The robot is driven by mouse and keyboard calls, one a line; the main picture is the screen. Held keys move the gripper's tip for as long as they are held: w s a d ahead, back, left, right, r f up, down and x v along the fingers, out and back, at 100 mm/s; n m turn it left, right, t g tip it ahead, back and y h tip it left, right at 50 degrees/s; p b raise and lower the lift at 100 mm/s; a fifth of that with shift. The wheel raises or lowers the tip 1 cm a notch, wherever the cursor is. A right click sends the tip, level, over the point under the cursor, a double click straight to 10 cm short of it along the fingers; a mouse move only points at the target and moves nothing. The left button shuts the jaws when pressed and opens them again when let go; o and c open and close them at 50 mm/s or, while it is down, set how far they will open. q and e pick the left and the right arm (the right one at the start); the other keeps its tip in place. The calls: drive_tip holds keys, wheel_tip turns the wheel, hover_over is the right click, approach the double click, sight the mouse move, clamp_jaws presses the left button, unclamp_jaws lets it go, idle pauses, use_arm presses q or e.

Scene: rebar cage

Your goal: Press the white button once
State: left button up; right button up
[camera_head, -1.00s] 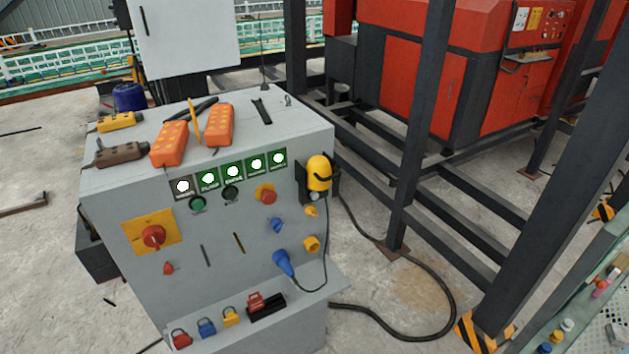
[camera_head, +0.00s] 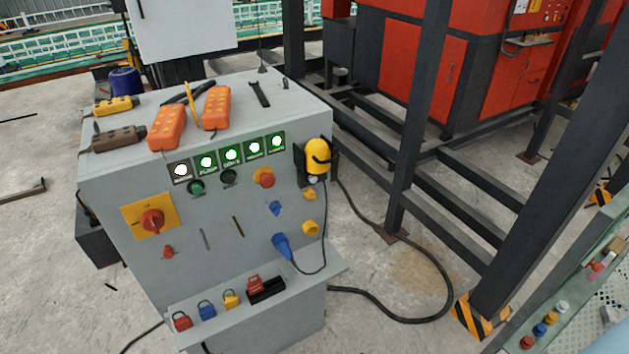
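A small round white button or cap (camera_head: 562,307) shows at the lower right of the head view. It is at the upper end of a short row with a yellow one (camera_head: 551,318), a blue one (camera_head: 539,330) and a red one (camera_head: 527,342). On the grey control cabinet (camera_head: 190,245), several round white-lit faces sit in a row; the leftmost (camera_head: 181,170) has a dark label plate, the others green plates. I cannot tell from their looks whether these are buttons or lamps. Neither of my grippers is in view.
Orange pendant controls (camera_head: 167,127) lie on the cabinet top. Padlocks (camera_head: 207,310) sit on its front shelf. A black cable (camera_head: 440,300) loops over the floor to the right. Dark steel posts (camera_head: 425,110) stand between the cabinet and a red machine (camera_head: 420,75).

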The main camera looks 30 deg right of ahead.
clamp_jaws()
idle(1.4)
